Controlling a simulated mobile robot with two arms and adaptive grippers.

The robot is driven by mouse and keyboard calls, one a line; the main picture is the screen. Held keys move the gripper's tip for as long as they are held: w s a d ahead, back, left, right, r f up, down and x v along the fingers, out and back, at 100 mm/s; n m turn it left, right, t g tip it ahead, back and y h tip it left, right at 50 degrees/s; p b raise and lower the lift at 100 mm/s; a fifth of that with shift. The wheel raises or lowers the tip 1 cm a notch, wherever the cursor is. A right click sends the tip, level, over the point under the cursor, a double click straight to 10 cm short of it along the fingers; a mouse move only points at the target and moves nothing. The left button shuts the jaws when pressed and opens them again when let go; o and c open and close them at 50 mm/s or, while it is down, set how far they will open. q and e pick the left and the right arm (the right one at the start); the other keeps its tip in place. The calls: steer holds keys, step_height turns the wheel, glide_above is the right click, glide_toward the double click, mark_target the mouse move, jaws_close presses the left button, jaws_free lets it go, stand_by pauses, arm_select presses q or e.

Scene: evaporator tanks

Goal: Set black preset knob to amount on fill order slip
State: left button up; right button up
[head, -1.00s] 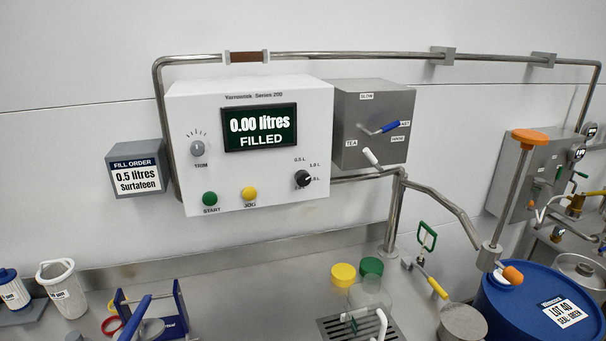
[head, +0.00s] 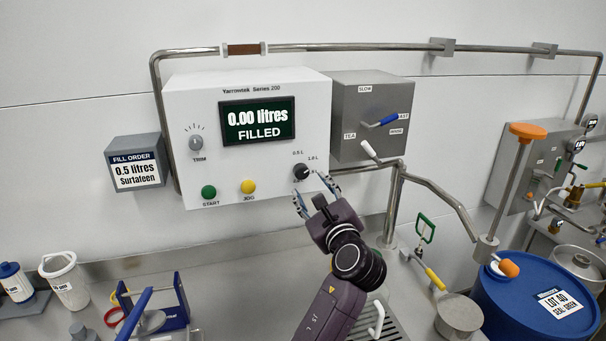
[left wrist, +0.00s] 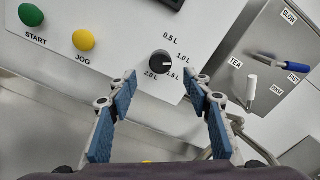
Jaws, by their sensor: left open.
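The black preset knob (head: 301,171) is on the lower right of the white Yarrowtek panel (head: 210,168). In the left wrist view the knob (left wrist: 160,62) has marks 0.5 L, 1.0 L, 1.5 L and 2.0 L around it; its white pointer line is directed right, between 1.0 L and 1.5 L. My left gripper (head: 316,191) is open just below the knob. In the left wrist view its blue-padded fingers (left wrist: 160,85) stand apart on either side, not touching the knob. The fill order slip (head: 136,172) reads 0.5 litres Surtateen. The display (head: 258,121) reads 0.00 litres FILLED. My right gripper is not in view.
A green START button (head: 208,192) and yellow JOG button (head: 248,186) sit left of the knob, a TRIM knob (head: 196,143) above them. A grey box with levers (head: 365,105) and a steel pipe stand close on the right. A blue drum (head: 530,310) is lower right.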

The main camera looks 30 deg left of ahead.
mark_target(303, 174)
arm_select(q)
steer(key=p+x, duration=0.2)
steer(key=x, duration=0.5)
steer(key=shift+w+a+r, duration=0.15)
steer(key=shift+w+a, duration=0.1)
steer(key=shift+a, duration=0.05)
steer(key=c, duration=1.1)
steer(key=shift+c, duration=0.2)
